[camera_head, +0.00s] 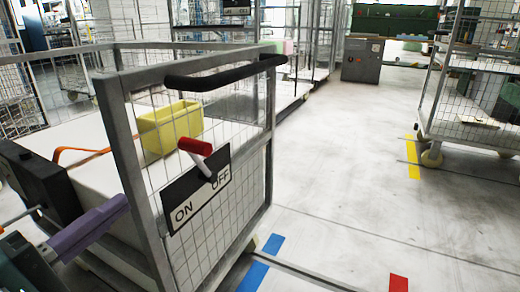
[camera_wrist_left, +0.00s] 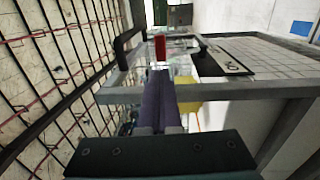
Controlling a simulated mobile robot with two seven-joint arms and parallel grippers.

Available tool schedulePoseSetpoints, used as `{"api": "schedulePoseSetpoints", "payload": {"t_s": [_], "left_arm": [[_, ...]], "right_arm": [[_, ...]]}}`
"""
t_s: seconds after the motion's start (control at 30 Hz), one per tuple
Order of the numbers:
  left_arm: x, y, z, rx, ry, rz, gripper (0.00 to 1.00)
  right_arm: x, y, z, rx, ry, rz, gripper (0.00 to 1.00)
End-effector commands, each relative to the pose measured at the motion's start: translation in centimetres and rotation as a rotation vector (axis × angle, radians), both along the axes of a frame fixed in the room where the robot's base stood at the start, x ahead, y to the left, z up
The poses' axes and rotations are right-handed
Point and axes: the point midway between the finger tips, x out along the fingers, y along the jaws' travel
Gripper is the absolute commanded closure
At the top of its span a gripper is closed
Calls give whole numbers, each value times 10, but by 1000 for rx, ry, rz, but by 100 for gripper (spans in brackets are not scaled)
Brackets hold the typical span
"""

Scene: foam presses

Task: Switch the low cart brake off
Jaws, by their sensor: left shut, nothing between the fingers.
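The low cart (camera_head: 137,170) stands at left in the head view, a grey frame with wire mesh sides. On its end panel is a black plate (camera_head: 180,205) marked ON at left and OFF at right. The brake lever (camera_head: 195,147) has a red grip and pale shaft, and leans up and left from its pivot. My left gripper (camera_head: 118,206), with purple fingers, is shut and empty, left of the plate and apart from the lever. In the left wrist view the red grip (camera_wrist_left: 160,48) shows beyond the fingertips (camera_wrist_left: 158,82). My right gripper is not seen.
A black push handle (camera_head: 222,75) runs along the cart's top edge above the lever. A yellow bin (camera_head: 170,127) sits inside the cart. Another mesh cart (camera_head: 470,125) stands at right. The floor between is clear, with blue, yellow and red markings.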

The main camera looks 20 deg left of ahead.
Motion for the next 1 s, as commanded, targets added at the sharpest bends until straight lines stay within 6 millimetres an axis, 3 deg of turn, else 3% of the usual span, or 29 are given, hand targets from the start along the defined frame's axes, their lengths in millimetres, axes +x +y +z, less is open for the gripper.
{"api": "schedulePoseSetpoints", "payload": {"t_s": [0.17, 0.6, 0.8, 1.0], "left_arm": [[25, -2, 2, 0, -6, 0, 100], [113, -9, 6, 1, -4, 0, 100], [132, -11, 8, 0, -1, 0, 100], [136, -11, 8, 0, 1, -1, 100]], "right_arm": [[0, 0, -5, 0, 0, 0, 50], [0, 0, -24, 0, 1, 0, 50], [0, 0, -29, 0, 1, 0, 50], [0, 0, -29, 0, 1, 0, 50]]}}
